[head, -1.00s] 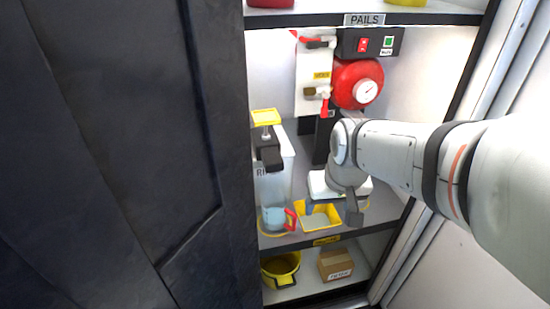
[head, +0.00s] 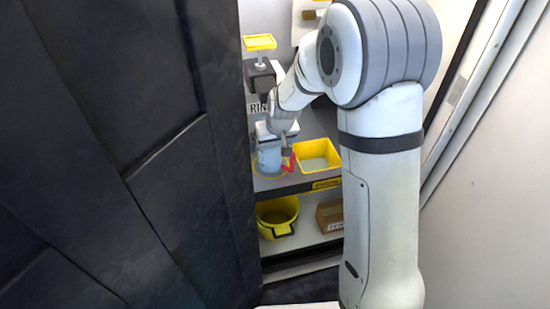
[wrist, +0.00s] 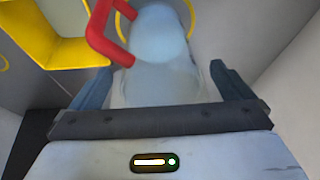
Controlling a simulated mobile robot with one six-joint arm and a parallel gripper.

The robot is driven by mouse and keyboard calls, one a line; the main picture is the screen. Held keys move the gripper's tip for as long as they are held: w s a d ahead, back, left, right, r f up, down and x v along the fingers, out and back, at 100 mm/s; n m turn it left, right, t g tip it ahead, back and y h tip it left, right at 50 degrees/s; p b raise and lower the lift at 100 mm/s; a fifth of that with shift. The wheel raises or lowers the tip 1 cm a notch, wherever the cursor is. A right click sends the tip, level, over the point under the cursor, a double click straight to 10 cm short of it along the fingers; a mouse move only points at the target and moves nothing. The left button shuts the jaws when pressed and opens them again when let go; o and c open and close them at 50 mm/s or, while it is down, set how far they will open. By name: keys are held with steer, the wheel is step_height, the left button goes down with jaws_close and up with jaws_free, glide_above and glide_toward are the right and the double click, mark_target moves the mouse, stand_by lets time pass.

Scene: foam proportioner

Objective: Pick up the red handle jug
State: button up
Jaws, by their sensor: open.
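The pale blue, translucent jug (head: 269,156) with a red handle (head: 291,161) stands on the upper shelf, on a yellow ring mark. In the wrist view the jug (wrist: 160,45) lies straight ahead, with its red handle (wrist: 108,32) to the left. My gripper (wrist: 160,78) is open. Its two fingers lie left and right of the jug's near part, with visible space beside it. In the head view my gripper (head: 283,140) is right above and behind the jug and covers part of it. I cannot tell exactly how deep the jug sits between the fingers.
A yellow tray (head: 331,166) is just right of the jug. A black tap with a yellow top (head: 260,43) rises behind it. A yellow bucket (head: 277,221) and cardboard box (head: 330,217) are on the lower shelf. A dark panel (head: 120,150) closes off the left.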

steer(key=x, duration=0.4)
steer(key=shift+f+b, duration=0.2)
steer(key=shift+b, duration=0.15)
steer(key=shift+c, duration=0.2)
steer(key=c, duration=1.1)
steer(key=shift+c, duration=0.2)
steer(key=shift+r, duration=0.15)
